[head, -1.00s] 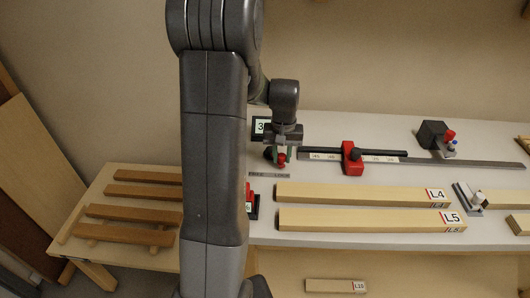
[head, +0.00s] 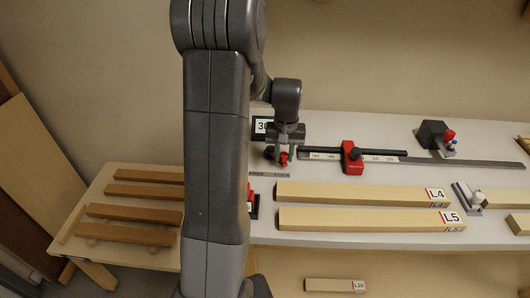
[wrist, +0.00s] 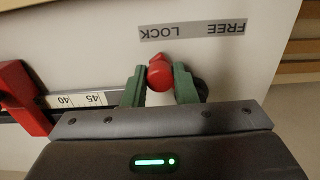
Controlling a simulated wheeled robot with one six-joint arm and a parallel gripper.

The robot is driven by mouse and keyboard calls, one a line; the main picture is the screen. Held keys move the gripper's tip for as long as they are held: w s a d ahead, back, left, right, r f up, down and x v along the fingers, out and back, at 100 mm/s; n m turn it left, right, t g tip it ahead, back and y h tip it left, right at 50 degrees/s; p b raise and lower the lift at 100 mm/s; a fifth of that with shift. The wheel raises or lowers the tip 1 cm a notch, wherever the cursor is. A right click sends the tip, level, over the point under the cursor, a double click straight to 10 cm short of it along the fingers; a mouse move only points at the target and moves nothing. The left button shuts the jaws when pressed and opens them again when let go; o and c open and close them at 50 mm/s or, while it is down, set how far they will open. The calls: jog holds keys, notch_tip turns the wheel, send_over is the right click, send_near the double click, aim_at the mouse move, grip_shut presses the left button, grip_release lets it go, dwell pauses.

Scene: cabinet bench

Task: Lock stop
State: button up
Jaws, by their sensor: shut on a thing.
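A red knob (wrist: 160,73) sits between the green fingers of my gripper (wrist: 160,88) in the wrist view. The fingers are closed against its sides. A grey label (wrist: 193,30) beside it reads FREE and LOCK, upside down in this view. The knob lies nearer the word LOCK. In the head view my gripper (head: 284,153) is low over the bench at the left end of the rail, around the red knob (head: 284,160). The knob's base is mostly hidden by the gripper.
A red block (head: 352,158) with a black knob sits on the scale rail (head: 470,163) to the right. Wooden bars L4 (head: 350,193) and L5 (head: 350,219) lie in front. A black block (head: 433,134) stands at the back right. A display (head: 262,126) stands behind my gripper.

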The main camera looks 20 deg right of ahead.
jog(key=o, duration=0.7)
jog(key=shift+r, duration=0.1)
notch_tip(320, 180, up, 9)
jog(key=p, duration=0.6)
jog(key=shift+p, duration=0.3)
notch_tip(320, 180, down, 9)
jog(key=b, duration=0.6)
jog(key=shift+b, duration=0.35)
